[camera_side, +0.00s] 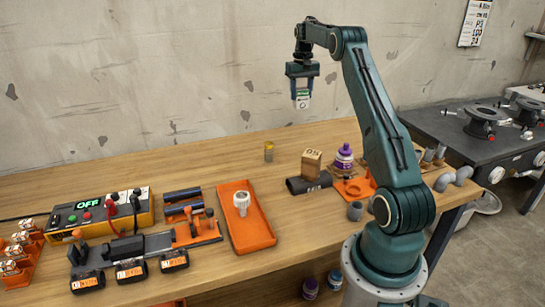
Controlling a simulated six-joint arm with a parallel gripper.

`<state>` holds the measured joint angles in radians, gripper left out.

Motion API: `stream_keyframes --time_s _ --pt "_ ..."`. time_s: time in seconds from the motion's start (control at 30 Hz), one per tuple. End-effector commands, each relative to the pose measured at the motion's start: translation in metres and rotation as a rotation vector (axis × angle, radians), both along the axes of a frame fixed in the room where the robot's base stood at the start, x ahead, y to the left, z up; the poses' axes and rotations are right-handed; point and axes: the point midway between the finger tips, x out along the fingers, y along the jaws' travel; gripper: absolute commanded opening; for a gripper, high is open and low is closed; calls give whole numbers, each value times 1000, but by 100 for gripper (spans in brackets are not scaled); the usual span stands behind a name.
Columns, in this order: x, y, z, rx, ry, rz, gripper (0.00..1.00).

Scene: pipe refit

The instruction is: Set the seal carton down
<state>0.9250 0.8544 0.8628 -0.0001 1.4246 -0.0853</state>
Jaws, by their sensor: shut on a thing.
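The seal carton (302,102) is a small white box with a green patch. My gripper (301,92) is shut on it and holds it high above the wooden bench (200,168), in front of the wall. The carton hangs well clear of the bench top and touches nothing else. Part of the carton is hidden between the fingers.
An orange tray (262,237) holds a white fitting. A control box (105,212) is at left. The bench's back middle is clear.

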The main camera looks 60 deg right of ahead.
Motion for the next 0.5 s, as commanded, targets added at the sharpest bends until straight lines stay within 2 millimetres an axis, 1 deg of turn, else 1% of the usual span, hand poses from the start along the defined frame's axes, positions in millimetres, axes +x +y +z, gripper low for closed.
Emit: stream_keyframes --time_s 0.03,0.27,0.5 --pt "1 9 4 -1 -1 3 22" --pt "1 46 12 -1 -1 10 22" --pt "-4 87 18 0 0 18 22"
